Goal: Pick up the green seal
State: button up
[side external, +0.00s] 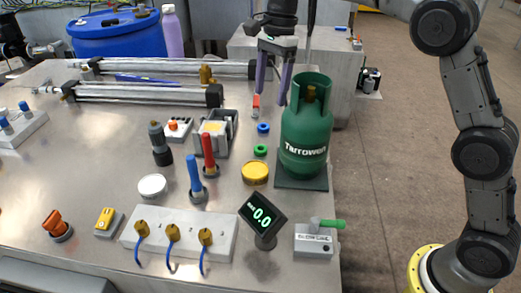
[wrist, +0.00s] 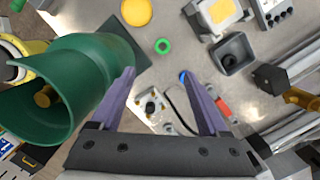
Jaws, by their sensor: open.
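The green seal (side external: 260,151) is a small green ring lying flat on the metal table, left of the green gas cylinder (side external: 306,130). It also shows in the wrist view (wrist: 162,46), beyond and between my fingertips. A blue ring (side external: 263,128) lies just behind the seal in the side view; in the wrist view it is partly hidden at my right fingertip. My gripper (side external: 272,98) is open and empty, with purple fingers pointing down. It hangs above the table, behind the seal and beside the cylinder top, apart from the seal. It also shows in the wrist view (wrist: 170,76).
A yellow lid (side external: 255,173) lies in front of the seal. A grey box (side external: 216,135) and a red-handled tool (side external: 209,155) stand to its left. The cylinder stands tall close to the right on a dark plate (side external: 302,184). A digital display (side external: 262,215) stands further forward.

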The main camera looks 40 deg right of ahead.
send_over(261, 148)
jog(key=d, duration=0.1)
jog(key=f, duration=0.8)
jog(key=shift+s+d+f, duration=0.2)
jog(key=shift+f, duration=0.2)
jog(key=shift+w+a+f, duration=0.1)
jog(key=shift+a+f, duration=0.1)
jog(key=shift+f, duration=0.8)
jog(key=shift+w+a+f, duration=0.1)
jog(key=shift+a+f, duration=0.1)
jog(key=shift+f, duration=0.75)
jog(key=shift+w+a+f, duration=0.1)
jog(key=shift+a+f, duration=0.1)
jog(key=shift+f, duration=0.8)
grip_shut()
